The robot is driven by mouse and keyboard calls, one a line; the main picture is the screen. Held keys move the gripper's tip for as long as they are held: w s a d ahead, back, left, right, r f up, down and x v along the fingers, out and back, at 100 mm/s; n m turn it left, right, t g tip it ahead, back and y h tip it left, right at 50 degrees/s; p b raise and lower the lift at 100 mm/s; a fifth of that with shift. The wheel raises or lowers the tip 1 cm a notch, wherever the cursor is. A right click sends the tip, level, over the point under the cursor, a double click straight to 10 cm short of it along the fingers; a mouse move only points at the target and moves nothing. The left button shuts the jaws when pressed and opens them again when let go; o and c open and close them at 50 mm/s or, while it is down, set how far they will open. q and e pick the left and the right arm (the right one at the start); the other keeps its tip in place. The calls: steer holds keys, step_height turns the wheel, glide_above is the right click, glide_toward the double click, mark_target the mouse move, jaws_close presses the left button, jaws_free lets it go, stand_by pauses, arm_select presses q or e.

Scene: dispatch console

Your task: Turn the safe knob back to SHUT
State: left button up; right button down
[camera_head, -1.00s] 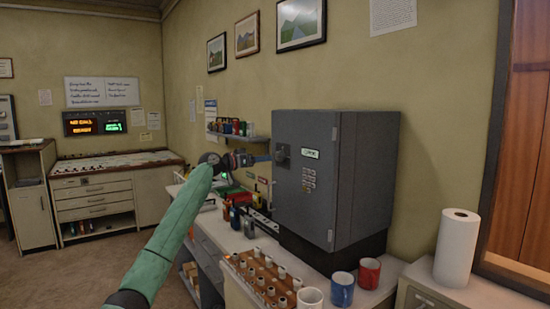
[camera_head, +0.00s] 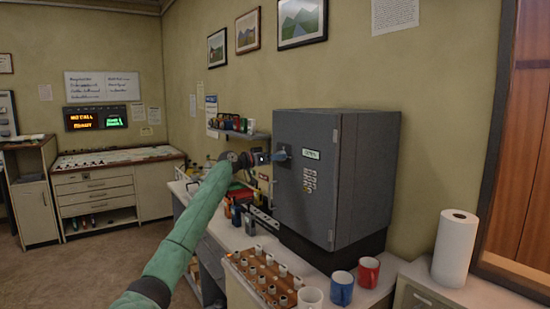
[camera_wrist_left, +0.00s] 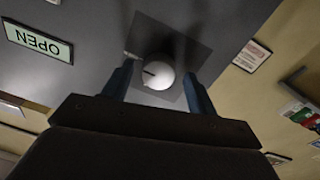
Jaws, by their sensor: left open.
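The grey safe (camera_head: 300,205) stands on the counter with its door closed. Its round pale knob (camera_wrist_left: 158,73) sits on a dark square plate in the left wrist view; a dark line marks its face. A green OPEN label (camera_wrist_left: 40,42) is beside it, upside down in that view and also visible in the head view (camera_head: 311,154). My left gripper (camera_head: 274,156) is at the knob, its blue fingers open on either side of it. I cannot tell whether they touch it. In the head view, the gripper largely hides the knob. My right gripper is not in view.
A wooden rack (camera_head: 262,272) with several pegs, a blue mug (camera_head: 342,289) and a red mug (camera_head: 368,271) stand in front of the safe. A paper towel roll (camera_head: 455,248) is at the right. A shelf (camera_head: 240,134) hangs behind my gripper.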

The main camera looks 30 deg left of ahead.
arm_select(q)
steer(key=c, duration=1)
